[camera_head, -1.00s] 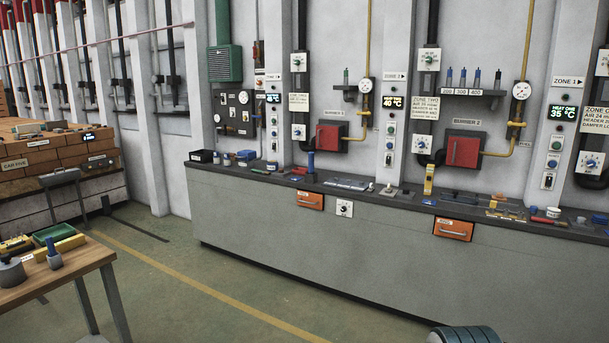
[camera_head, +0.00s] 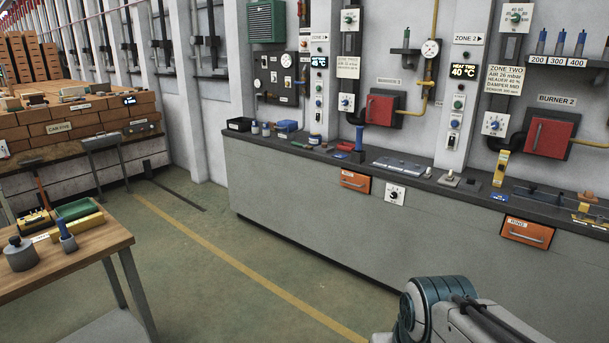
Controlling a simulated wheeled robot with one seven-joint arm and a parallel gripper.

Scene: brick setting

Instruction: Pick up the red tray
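I cannot make out a red tray for certain. A small red item (camera_head: 345,146) lies on the dark counter top, too small to identify. A green tray (camera_head: 79,210) lies on the wooden table at the left. Part of my arm shows at the bottom right, in front of the counter. My gripper is not in view.
A long grey counter (camera_head: 290,195) with orange drawers (camera_head: 355,181) runs along the back wall. Red burner boxes (camera_head: 381,110) hang above it. The wooden table (camera_head: 70,261) holds a grey pot (camera_head: 19,254). A brick-loaded car (camera_head: 75,128) stands back left. Green floor between is clear.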

